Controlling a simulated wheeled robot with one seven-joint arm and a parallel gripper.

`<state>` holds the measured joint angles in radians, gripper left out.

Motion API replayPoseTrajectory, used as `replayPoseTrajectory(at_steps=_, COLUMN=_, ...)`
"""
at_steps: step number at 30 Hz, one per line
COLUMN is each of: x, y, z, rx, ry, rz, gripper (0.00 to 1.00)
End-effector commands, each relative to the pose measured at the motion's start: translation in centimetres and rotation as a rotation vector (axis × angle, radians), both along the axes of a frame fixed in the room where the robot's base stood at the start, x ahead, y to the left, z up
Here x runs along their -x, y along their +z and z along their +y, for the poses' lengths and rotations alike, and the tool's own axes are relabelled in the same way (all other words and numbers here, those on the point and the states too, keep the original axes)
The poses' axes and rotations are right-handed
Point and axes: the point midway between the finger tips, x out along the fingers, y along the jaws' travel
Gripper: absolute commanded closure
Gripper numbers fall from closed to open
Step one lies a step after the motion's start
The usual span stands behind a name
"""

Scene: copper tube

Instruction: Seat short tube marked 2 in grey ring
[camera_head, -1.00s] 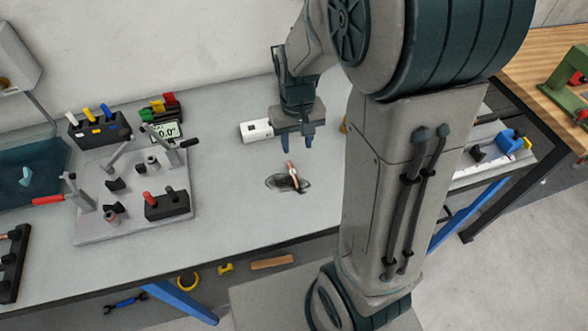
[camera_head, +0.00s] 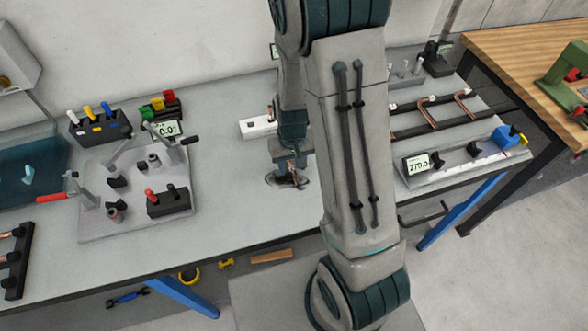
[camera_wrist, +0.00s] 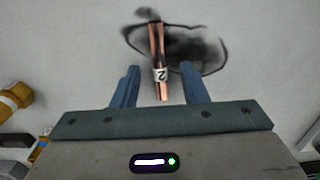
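The short copper tube with a white label marked 2 (camera_wrist: 160,65) lies on the table over a dark smudge. It shows between the two blue fingers of my gripper (camera_wrist: 159,72) in the wrist view, with clear space on both sides. My gripper (camera_head: 285,172) is open and stands just over the tube in the head view, where it hides most of it. I cannot tell for certain which part is the grey ring; small grey round fittings (camera_head: 154,161) stand on the grey fixture plate (camera_head: 95,228) to the left.
A white block (camera_head: 256,127) sits behind my gripper. A black block with a red peg (camera_head: 168,201) and lever clamps stand on the fixture plate. A rack with a display (camera_head: 418,164) is at the right. The table between plate and gripper is clear.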

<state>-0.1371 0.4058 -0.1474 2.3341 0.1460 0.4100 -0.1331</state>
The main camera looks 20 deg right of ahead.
Motion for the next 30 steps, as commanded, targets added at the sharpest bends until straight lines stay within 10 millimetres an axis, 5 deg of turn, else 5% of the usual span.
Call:
replayPoseTrajectory(at_steps=9, x=0.01, y=-0.42, z=0.00, rx=0.000, ry=0.000, rz=-0.001, gripper=0.60)
replayPoseTrajectory(at_steps=14, x=0.01, y=-0.41, z=0.00, rx=0.000, ry=0.000, rz=-0.001, gripper=1.00)
replayPoseTrajectory(at_steps=30, x=-0.07, y=0.40, z=0.02, rx=-0.001, ry=0.000, rz=-0.003, gripper=1.00)
